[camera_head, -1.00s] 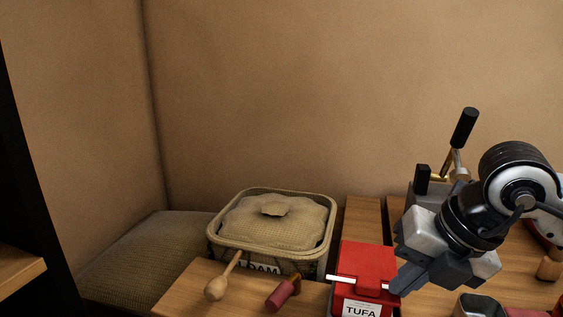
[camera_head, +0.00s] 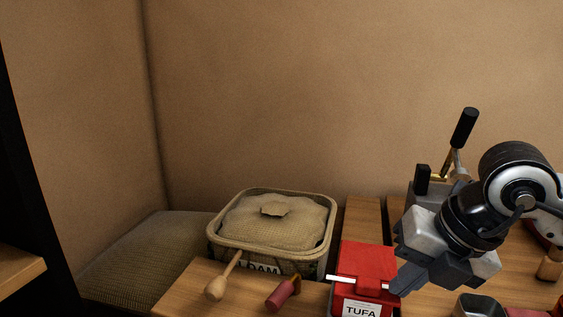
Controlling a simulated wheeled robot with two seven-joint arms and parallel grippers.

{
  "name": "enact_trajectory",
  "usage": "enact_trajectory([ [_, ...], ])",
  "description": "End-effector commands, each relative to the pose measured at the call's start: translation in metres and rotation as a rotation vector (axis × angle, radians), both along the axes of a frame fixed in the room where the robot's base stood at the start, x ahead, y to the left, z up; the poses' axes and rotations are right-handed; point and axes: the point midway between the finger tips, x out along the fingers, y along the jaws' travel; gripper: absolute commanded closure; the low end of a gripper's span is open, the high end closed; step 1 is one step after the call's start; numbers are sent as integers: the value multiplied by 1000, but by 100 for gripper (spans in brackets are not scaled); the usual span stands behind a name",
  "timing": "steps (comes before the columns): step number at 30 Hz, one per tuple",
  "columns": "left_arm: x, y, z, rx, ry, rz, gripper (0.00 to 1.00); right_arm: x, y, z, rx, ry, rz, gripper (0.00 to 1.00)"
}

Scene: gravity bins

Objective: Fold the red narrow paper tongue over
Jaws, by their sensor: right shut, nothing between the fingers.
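A red box-like container (camera_head: 366,257) with a white label reading TUFA stands at the lower middle right. A narrow white strip (camera_head: 343,279) runs across its front upper edge. A small red piece in the middle of that edge covers part of the strip; I cannot tell for sure whether it is the paper tongue. My right gripper (camera_head: 397,288) is shut and empty, its tip beside the right end of the strip. Whether it touches the strip is unclear. My left gripper is out of view.
A woven bin (camera_head: 328,243) with a cloth-like mound stands left of the red container. A wooden scoop (camera_head: 216,287) and a dark red-handled tool (camera_head: 281,294) lie in front of it. A lever with a black handle (camera_head: 464,129) rises behind my right arm.

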Motion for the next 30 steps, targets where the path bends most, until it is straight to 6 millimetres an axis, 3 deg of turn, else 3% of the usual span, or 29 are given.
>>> enact_trajectory([
  [15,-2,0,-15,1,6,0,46,-7,2,-12,0,1,0,100],
  [30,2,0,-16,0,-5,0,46,-8,2,-15,0,1,0,100],
])
